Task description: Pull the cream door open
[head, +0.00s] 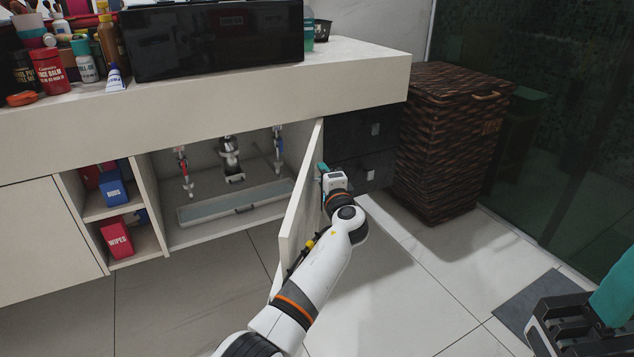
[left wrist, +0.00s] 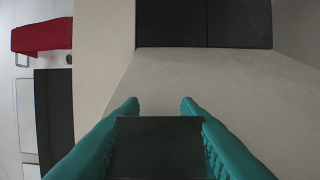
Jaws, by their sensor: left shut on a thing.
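The cream door (head: 298,200) of the low cabinet stands swung out, well open, seen nearly edge-on in the head view. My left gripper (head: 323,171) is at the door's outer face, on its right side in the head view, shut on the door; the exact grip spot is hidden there. In the left wrist view my left gripper's teal fingers (left wrist: 160,104) reach toward a pale surface, with a dark block between them. My right gripper (head: 583,318) is at the bottom right of the head view, partly cut off and away from the door; its jaw opening is unclear.
The opened cabinet shows pipes and a grey tray (head: 235,205). Shelves with a red box (head: 117,238) and a blue box (head: 112,189) are on the left. Dark drawers (head: 375,150) and a wicker hamper (head: 450,140) stand to the right.

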